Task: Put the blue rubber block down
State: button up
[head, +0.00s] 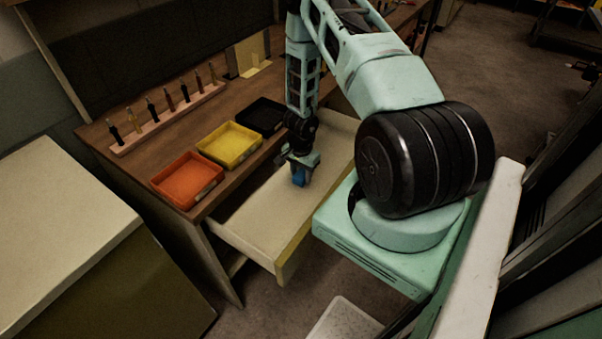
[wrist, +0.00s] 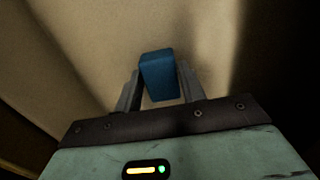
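The blue rubber block (head: 299,178) is at the end of my gripper (head: 300,170), low over the open drawer (head: 262,205) of the workbench in the head view. In the wrist view the blue block (wrist: 159,75) sits between the two fingers of my gripper (wrist: 160,88), with a finger against each side. The pale drawer floor (wrist: 80,50) lies beyond it. I cannot tell whether the block touches the drawer floor.
An orange tray (head: 187,180), a yellow tray (head: 229,145) and a black tray (head: 262,116) stand on the workbench behind the drawer. A pink rack (head: 168,118) holds several upright tools. A pale cabinet (head: 60,225) stands at left. The drawer's front part is clear.

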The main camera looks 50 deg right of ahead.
aim_at(301, 175)
jog(key=shift+o, duration=1.2)
notch_tip(301, 175, up, 12)
jog(key=w+a+r+n+y, duration=0.15)
jog(key=a+r+n, duration=0.55)
jog(key=a, duration=0.7)
jog(key=a+r+n+y, duration=0.2)
jog(key=a+r+n, duration=0.2)
jog(key=a+r, duration=0.8)
jog(key=s+a+r+n+h, duration=0.1)
jog(key=s+a+r+n, duration=0.2)
jog(key=s+a+n, duration=0.4)
jog(key=s+a+r+n+h, duration=0.2)
jog(key=s+a+r+n, duration=0.2)
jog(key=s, duration=0.7)
jog(key=a+n, duration=0.2)
jog(key=shift+s+a+n, duration=0.3)
jog(key=shift+a+n, duration=0.1)
